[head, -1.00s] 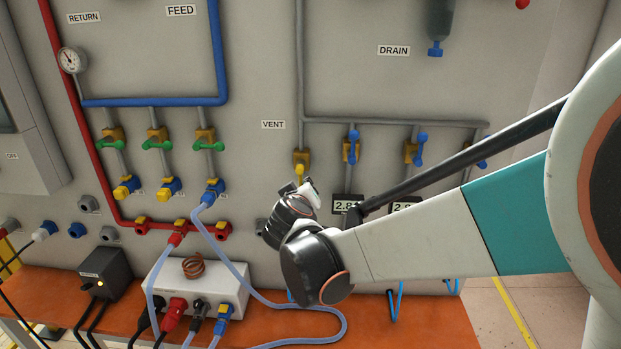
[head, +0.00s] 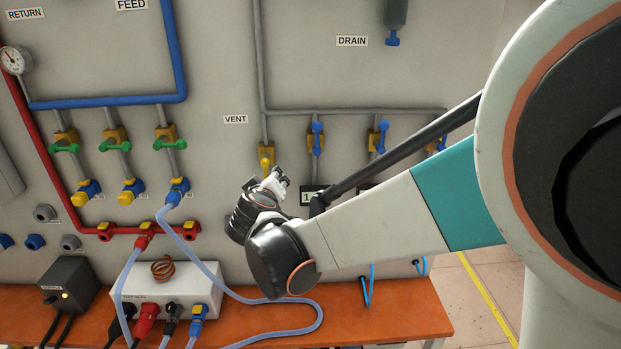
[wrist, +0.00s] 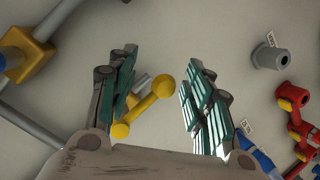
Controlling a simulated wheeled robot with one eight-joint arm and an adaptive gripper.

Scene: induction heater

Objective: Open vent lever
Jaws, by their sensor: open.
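The vent lever (head: 266,157) is yellow and sits on the panel below the VENT label (head: 235,119), at the foot of a grey pipe. In the wrist view the yellow lever (wrist: 152,104) has round ends and lies aslant between my fingers. My gripper (wrist: 158,64) is open, with one finger on each side of the lever and a visible gap to the right finger. I cannot tell whether the left finger touches it. In the head view my gripper (head: 276,180) is just below the lever, and my wrist hides its fingers in part.
Blue-handled drain valves (head: 317,138) stand to the right of the lever. A small digital display (head: 308,196) is partly hidden behind my arm. Green-handled feed valves (head: 116,140) are at the left. An orange bench (head: 400,312) with a white box (head: 172,285) and hoses lies below.

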